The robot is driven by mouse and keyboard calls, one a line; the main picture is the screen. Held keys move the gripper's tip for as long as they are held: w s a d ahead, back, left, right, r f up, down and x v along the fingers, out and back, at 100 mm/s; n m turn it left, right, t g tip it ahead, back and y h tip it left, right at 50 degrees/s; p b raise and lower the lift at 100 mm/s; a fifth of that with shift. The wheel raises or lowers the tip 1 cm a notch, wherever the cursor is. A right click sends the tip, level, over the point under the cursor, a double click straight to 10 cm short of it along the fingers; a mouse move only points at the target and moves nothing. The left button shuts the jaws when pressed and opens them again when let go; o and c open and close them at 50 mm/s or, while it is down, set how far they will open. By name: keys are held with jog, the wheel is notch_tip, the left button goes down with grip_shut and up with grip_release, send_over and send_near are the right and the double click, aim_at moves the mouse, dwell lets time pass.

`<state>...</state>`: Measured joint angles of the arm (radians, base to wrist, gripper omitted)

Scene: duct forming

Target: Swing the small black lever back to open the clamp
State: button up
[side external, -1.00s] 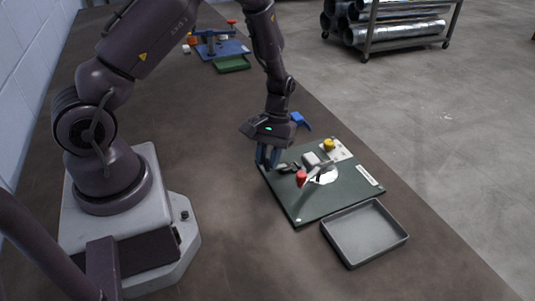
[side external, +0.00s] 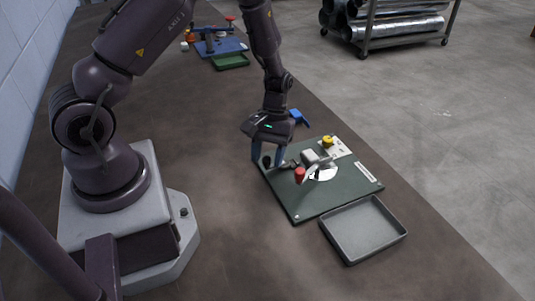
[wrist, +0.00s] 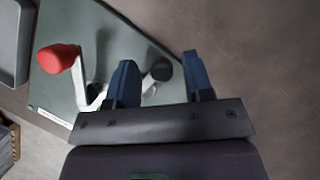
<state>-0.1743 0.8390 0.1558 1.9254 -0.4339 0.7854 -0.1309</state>
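In the side view the dark tip (side external: 266,162) is at my fingers, partly hard to make out. I cannot tell whether a finger touches the lever. The clamp (side external: 312,160) stands on the board, with a red-knobbed handle (side external: 299,175) beside it.
The green board (side external: 310,205) carries a yellow knob (side external: 328,141) at its far side. An empty grey tray (side external: 363,232) lies to the front right. A blue object (side external: 299,117) is behind my gripper. A blue board with a green tray (side external: 230,61) stands far back.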

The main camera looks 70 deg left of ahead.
jog(key=v, duration=1.3)
jog(key=shift+w+f, duration=0.1)
jog(key=s+d+r+m+t+y, duration=0.1)
jog(key=s+d+r+m+t, duration=0.3)
jog(key=s+r, duration=0.3)
jog(key=s+d+r+m+t+y, duration=0.2)
jog(key=s+d+r+m+t, duration=0.2)
jog(key=s+r, duration=0.4)
notch_tip(320, 180, up, 4)
jog(key=shift+s+d+f+m+t, duration=0.25)
jog(key=shift+d+m, duration=0.35)
jog(key=shift+d, duration=0.5)
